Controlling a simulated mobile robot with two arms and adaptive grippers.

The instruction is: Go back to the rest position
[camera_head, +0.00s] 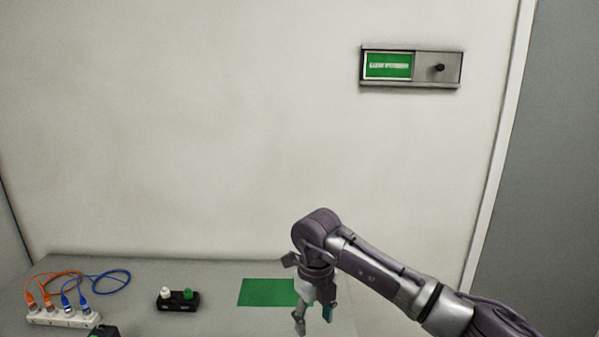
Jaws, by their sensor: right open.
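My right gripper (314,315) hangs pointing down above the right part of the bench (215,267). It is open, with its two fingers apart, and it covers the right end of a green mat (266,292). A small teal-green patch shows by the right finger; I cannot tell what it is. My right arm comes in from the lower right. My left gripper is not in view.
A black holder (178,303) with a white and a green cap stands left of the mat. A white socket strip (63,318) with orange and blue cables is at the far left. A black object (104,331) is cut off below. A green-lit panel (388,66) hangs on the wall.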

